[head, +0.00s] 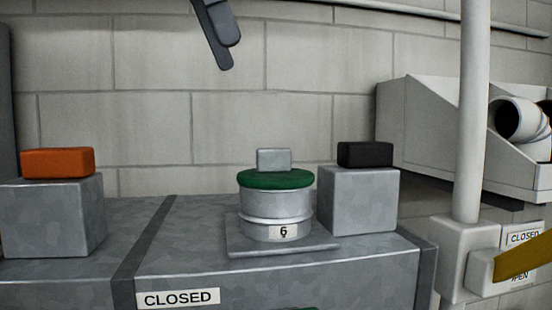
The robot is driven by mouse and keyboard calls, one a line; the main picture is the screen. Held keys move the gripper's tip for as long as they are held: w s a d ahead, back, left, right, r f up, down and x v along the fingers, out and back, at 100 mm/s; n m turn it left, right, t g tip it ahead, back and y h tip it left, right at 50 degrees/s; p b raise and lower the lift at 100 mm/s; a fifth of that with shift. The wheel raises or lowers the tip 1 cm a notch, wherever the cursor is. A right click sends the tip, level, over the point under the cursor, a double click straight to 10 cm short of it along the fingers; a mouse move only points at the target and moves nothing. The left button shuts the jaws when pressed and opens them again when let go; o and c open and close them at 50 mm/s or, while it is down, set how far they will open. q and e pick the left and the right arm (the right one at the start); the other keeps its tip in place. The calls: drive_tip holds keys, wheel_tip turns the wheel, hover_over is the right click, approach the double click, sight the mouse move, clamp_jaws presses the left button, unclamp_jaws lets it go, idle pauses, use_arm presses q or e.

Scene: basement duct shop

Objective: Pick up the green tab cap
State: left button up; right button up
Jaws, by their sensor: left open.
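The green tab cap (262,180) is a round green disc with a grey block-shaped tab (273,159) standing on its top. It sits level on a short round metal collar (275,208) labelled 6, in the middle of the head view. My left gripper (221,42) shows at the top edge, above and a little left of the cap and clearly apart from it. It is open with nothing seen in it; its upper part is cut off by the frame. My right gripper is not in view.
A metal block with an orange top (57,163) stands left of the collar, and one with a black top (365,154) close on its right. The duct (190,262) carries a CLOSED label. A white pipe (473,110), a bin (425,130) and a yellow piece (525,258) are at right.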

use_arm(q)
drive_tip(key=shift+d, duration=0.1)
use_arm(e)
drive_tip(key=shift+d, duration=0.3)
use_arm(q)
drive_tip(key=b, duration=0.1)
hover_over(259, 174)
drive_tip(key=f, duration=1)
drive_tip(key=shift+s+a+f, duration=0.1)
drive_tip(key=shift+a+f, duration=0.1)
drive_tip(key=shift+f, duration=0.05)
drive_tip(key=shift+d+f, duration=0.15)
drive_tip(key=shift+f, duration=0.2)
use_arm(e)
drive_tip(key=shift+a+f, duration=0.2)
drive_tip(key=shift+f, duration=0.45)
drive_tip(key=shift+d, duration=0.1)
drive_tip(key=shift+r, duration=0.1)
